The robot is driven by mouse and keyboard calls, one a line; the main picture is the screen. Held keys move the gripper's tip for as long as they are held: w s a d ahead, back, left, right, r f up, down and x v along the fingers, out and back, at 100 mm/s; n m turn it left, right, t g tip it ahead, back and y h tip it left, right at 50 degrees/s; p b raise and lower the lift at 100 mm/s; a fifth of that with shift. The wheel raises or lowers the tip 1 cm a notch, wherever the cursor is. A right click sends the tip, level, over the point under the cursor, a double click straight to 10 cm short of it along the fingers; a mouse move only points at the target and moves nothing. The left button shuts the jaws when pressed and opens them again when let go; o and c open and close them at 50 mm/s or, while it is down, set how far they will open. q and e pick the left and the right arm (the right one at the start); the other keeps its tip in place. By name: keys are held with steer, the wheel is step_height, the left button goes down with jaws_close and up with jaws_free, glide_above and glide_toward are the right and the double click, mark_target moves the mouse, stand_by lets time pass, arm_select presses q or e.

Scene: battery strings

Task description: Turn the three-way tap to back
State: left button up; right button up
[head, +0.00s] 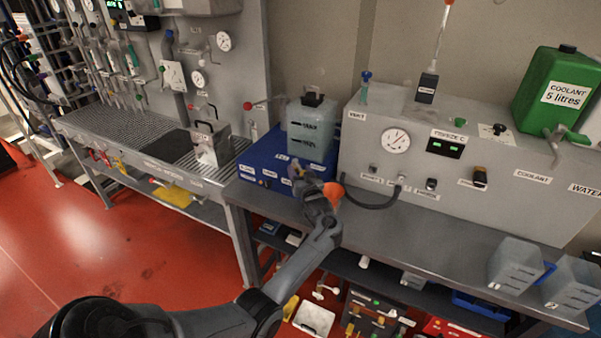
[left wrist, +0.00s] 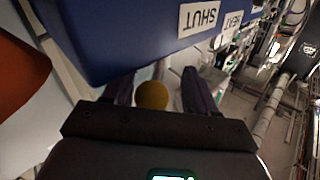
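I cannot tell for sure which fitting is the three-way tap. The blue box (head: 262,160) carries several white labels, and its SHUT label (left wrist: 199,17) shows upside down in the left wrist view. My left gripper (head: 299,172) is at the front right of this box, its fingers apart. In the left wrist view the fingers (left wrist: 160,88) stand either side of a round brownish-yellow knob (left wrist: 152,95), with a gap on the right. The knob's stem runs toward the box; its far end is hidden. My right gripper is not in view.
A translucent tank (head: 310,130) stands on the blue box. An orange part (head: 333,193) and a dark hose (head: 372,205) are close beside my gripper. The grey console (head: 400,165) is to the right. Two clear jugs (head: 515,265) stand at the bench's right end.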

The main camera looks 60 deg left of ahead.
arm_select(q)
steer(key=shift+s+d, duration=0.1)
steer(key=v, duration=1)
steer(key=shift+d, duration=0.3)
steer(key=shift+r, duration=0.1)
